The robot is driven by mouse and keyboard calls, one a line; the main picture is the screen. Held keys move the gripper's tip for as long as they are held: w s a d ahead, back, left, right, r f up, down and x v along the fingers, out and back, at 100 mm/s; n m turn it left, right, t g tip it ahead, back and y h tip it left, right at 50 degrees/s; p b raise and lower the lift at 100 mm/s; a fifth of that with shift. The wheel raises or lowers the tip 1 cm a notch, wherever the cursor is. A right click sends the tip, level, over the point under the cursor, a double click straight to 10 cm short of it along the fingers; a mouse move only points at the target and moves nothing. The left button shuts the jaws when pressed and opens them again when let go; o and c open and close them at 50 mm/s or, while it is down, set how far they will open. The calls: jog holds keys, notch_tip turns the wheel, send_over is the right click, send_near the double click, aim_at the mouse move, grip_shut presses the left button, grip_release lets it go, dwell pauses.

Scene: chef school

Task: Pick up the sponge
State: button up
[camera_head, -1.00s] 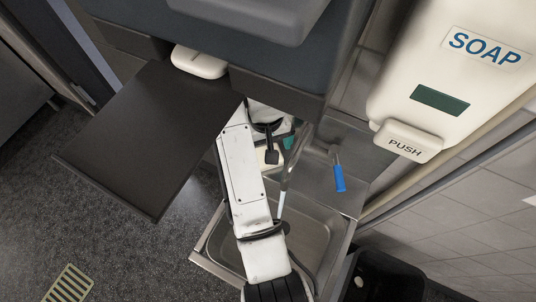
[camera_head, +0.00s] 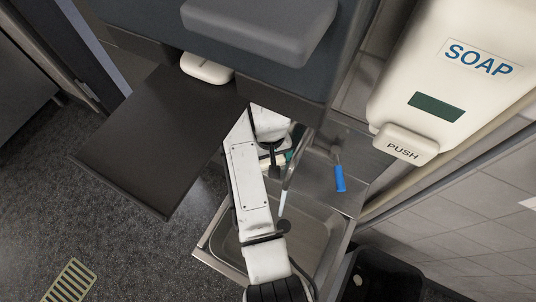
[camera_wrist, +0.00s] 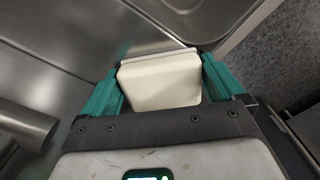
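A cream, block-shaped sponge (camera_wrist: 160,82) shows in the wrist view between the two green fingers of my gripper (camera_wrist: 161,78). The fingers are apart, one on each side of the sponge, and very close to its sides. I cannot tell whether they press on it. In the head view my gripper (camera_head: 284,158) is low at the back of the sink area, under the dark cabinet edge. The sponge is mostly hidden there behind my arm.
A blue-handled tool (camera_head: 340,178) stands nearby. A soap dispenser (camera_head: 450,80) hangs on the right wall. A dark panel (camera_head: 150,140) is at left, with a black bin (camera_head: 385,280) below right.

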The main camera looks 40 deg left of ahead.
jog(key=c, duration=0.6)
jog(key=shift+o, duration=0.2)
jog(key=shift+s+r, duration=0.1)
jog(key=shift+r, duration=0.05)
jog(key=shift+s+r+b, duration=0.1)
jog(key=shift+r+b, duration=0.1)
jog(key=shift+b, duration=0.1)
notch_tip(320, 180, up, 6)
jog(key=shift+r+b, duration=0.15)
jog(key=shift+b, duration=0.4)
jog(key=s+d+p, duration=0.2)
jog(key=s, duration=0.7)
jog(key=s+d+p, duration=0.2)
jog(key=s+p, duration=0.1)
jog(key=s, duration=0.7)
jog(key=shift+d, duration=0.25)
